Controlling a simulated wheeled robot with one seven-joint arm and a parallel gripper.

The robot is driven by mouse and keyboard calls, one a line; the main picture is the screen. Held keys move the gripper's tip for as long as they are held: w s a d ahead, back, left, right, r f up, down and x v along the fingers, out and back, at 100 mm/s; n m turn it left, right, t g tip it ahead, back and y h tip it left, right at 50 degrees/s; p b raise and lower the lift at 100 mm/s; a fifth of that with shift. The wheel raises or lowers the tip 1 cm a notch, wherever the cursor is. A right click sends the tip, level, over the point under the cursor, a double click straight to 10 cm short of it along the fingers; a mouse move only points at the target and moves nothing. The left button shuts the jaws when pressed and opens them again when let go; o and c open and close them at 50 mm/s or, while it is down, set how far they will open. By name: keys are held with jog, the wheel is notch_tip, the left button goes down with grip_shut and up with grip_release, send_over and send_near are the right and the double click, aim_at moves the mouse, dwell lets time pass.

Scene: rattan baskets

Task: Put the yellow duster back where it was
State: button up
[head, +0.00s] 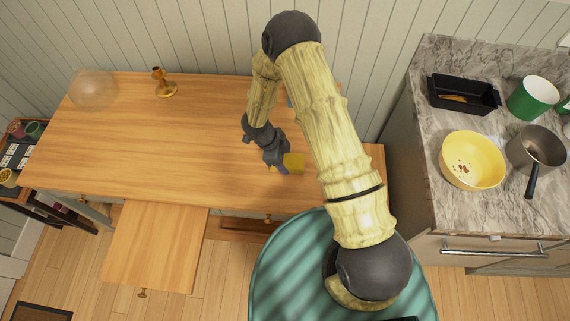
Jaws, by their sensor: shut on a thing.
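The yellow duster (294,162) is a small yellow patch at my gripper (279,163), over the right part of the wooden table (190,140). My gripper is shut on the duster, and its dark fingers hide part of it. I cannot tell whether the duster touches the tabletop or is held just above it.
A glass globe (93,90) and a brass candlestick (166,83) stand at the table's back left. A wooden panel (155,245) extends from the table's front. A marble counter (440,115) at right holds a yellow bowl (472,160) and a pan (537,147). The table's middle is clear.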

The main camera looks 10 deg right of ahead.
jog(key=shift+f+p, duration=0.55)
jog(key=shift+f, duration=1.45)
jog(key=shift+f, duration=0.1)
jog(key=o, duration=1.1)
jog(key=b+v, duration=0.2)
jog(key=v, duration=1)
jog(key=shift+d, duration=0.1)
